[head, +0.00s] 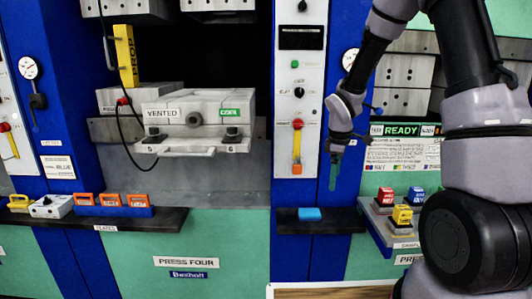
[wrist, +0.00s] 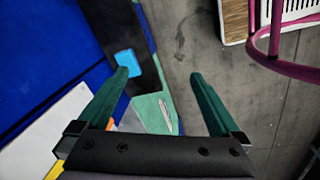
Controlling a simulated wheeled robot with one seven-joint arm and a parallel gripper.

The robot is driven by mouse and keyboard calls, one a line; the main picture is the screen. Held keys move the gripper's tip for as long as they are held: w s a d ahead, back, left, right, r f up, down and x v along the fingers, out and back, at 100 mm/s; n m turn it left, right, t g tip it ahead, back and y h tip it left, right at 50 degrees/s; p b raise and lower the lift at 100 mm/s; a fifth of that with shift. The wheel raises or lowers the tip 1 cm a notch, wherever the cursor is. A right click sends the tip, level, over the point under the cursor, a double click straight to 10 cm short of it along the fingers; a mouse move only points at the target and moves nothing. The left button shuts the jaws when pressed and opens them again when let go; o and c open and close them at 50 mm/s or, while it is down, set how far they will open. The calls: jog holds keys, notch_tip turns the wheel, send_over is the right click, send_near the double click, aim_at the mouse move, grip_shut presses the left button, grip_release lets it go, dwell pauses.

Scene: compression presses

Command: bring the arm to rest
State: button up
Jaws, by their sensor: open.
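My dark and grey arm fills the right side of the head view. A blue block (head: 309,214) lies on a dark shelf (head: 345,222) below the gripper, apart from it. The block also shows in the wrist view (wrist: 127,62), near the tip of the left finger.
A mould marked VENTED (head: 190,118) sits in the press at left. A rack of coloured blocks (head: 377,222) stands on the right, close to my arm. A pink tubular frame (wrist: 285,66) stands on the grey floor (wrist: 200,65), which is mostly clear.

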jog(key=s+d+r+m+t, duration=0.1)
jog(key=s+r+m, duration=0.3)
jog(key=r, duration=0.4)
jog(key=s+d+r+m+t, duration=0.1)
jog(key=s+d+r+m, duration=0.2)
jog(key=r, duration=0.6)
jog(key=s+r+m+t+y, duration=0.1)
jog(key=s+r+m+t, duration=0.1)
jog(key=s+r+m, duration=0.3)
jog(key=s+a+r+m+t+y, duration=0.1)
jog(key=s+r+m, duration=0.4)
jog(key=s, duration=0.5)
jog(key=shift+r+t, duration=0.2)
jog(key=shift+t, duration=0.2)
jog(key=shift+w+a, duration=0.1)
jog(key=shift+a, duration=0.05)
